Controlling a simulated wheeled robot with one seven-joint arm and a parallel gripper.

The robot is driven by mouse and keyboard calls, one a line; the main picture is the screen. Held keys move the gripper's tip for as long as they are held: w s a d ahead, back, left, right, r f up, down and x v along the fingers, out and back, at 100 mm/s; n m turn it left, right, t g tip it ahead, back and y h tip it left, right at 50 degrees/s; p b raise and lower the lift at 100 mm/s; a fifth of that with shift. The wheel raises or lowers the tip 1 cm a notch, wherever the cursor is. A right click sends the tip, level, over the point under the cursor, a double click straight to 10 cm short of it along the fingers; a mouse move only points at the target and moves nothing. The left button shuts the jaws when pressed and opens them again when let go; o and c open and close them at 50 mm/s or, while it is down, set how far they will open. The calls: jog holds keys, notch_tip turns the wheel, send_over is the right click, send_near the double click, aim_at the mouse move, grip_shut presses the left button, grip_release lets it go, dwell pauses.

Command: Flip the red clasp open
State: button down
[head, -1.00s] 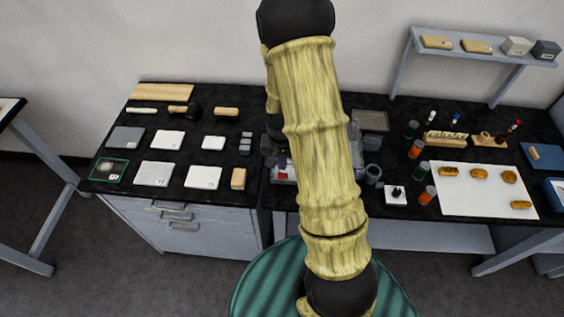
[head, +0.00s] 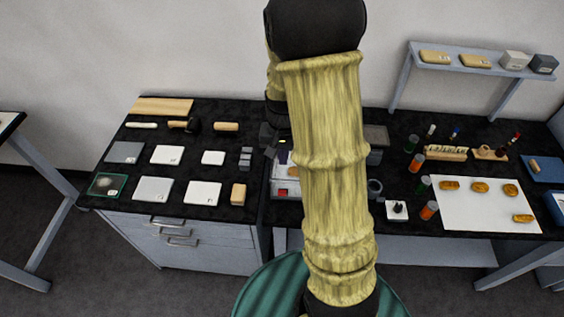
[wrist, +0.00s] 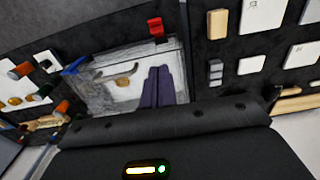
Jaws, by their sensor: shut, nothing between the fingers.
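A clear-lidded box (wrist: 92,92) lies below my gripper in the wrist view, with brown curved pieces showing in it. The red clasp (wrist: 155,27) stands at its edge, beyond my fingertips. A blue clasp (wrist: 74,66) is at another edge. My gripper (wrist: 160,70) is shut and empty, its dark fingers side by side over the box, apart from the red clasp in the picture. In the head view the red clasp (head: 281,191) shows at the box's front left. My arm hides much of the box there and my fingertips are not clear.
White and grey tiles (head: 203,192) and a wooden block (head: 238,194) lie left of the box. A grey ring-shaped item (head: 375,187), orange-and-green jars (head: 430,210) and a white sheet (head: 475,205) are to the right. A shelf (head: 470,62) stands at the back.

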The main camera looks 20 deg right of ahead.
jog(key=shift+s+a+r, duration=0.15)
jog(key=shift+s+r, duration=0.05)
jog(key=shift+r, duration=0.3)
jog(key=shift+s+a+r, duration=0.1)
jog(key=shift+s+r, duration=0.1)
jog(key=shift+r, duration=0.3)
jog(key=s+a+r+n+t, duration=0.2)
jog(key=s+a+n, duration=0.3)
jog(key=s, duration=0.3)
jog(key=shift+s+a+r+n+b, duration=0.3)
jog(key=shift+s+a+r, duration=0.1)
jog(key=shift+a+r, duration=0.25)
